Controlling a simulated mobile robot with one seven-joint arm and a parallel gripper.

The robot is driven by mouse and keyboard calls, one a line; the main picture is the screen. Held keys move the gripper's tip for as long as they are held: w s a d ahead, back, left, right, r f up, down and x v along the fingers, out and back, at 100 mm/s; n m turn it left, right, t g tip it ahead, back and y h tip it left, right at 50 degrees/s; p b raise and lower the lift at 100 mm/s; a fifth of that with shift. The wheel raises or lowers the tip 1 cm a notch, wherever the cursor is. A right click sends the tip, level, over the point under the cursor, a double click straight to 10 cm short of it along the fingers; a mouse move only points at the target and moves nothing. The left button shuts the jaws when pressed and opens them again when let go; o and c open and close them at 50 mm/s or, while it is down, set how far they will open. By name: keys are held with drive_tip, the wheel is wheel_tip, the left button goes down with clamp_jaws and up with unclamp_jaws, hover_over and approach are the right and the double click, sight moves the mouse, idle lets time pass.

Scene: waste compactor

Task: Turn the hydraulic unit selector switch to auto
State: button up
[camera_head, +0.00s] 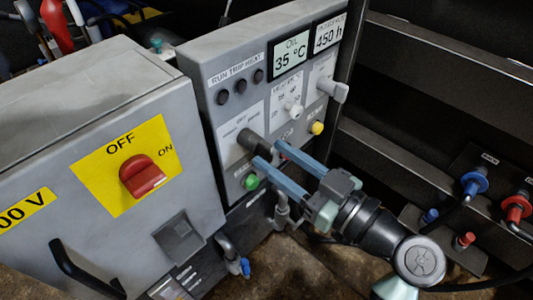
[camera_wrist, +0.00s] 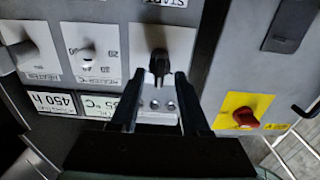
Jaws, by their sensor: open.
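The selector switch is a black knob (camera_head: 247,138) on a white label plate, low on the left side of the grey control panel (camera_head: 225,85). In the wrist view the black knob (camera_wrist: 159,62) lies just beyond and between my fingertips. My gripper (camera_head: 271,155) is open, with its two blue-grey fingers pointing at the knob from the lower right. In the wrist view my gripper (camera_wrist: 159,78) shows a dark finger on each side of the knob. I cannot tell whether the fingers touch it. The switch's position markings are too small to read.
A cabinet with a red OFF/ON switch (camera_head: 142,177) stands left of the panel. A white knob (camera_head: 293,109), a grey handle (camera_head: 333,90), a yellow button (camera_head: 317,128) and a green button (camera_head: 250,182) surround the area. Blue and red hose couplings (camera_head: 474,183) sit at right.

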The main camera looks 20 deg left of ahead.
sight(257, 145)
drive_tip(key=shift+x, duration=1.4)
clamp_jaws()
drive_tip(key=shift+r, duration=0.1)
drive_tip(key=m+p, duration=0.4)
drive_tip(key=shift+r, duration=0.15)
drive_tip(key=m+p, duration=0.3)
drive_tip(key=shift+d+m+p, duration=0.1)
drive_tip(key=shift+m+p, duration=0.25)
drive_tip(key=shift+m, duration=0.05)
drive_tip(key=shift+w+f+m+p, duration=0.1)
drive_tip(key=shift+f+m+p, duration=0.1)
drive_tip(key=shift+m+p, duration=0.3)
drive_tip(key=shift+f, duration=0.1)
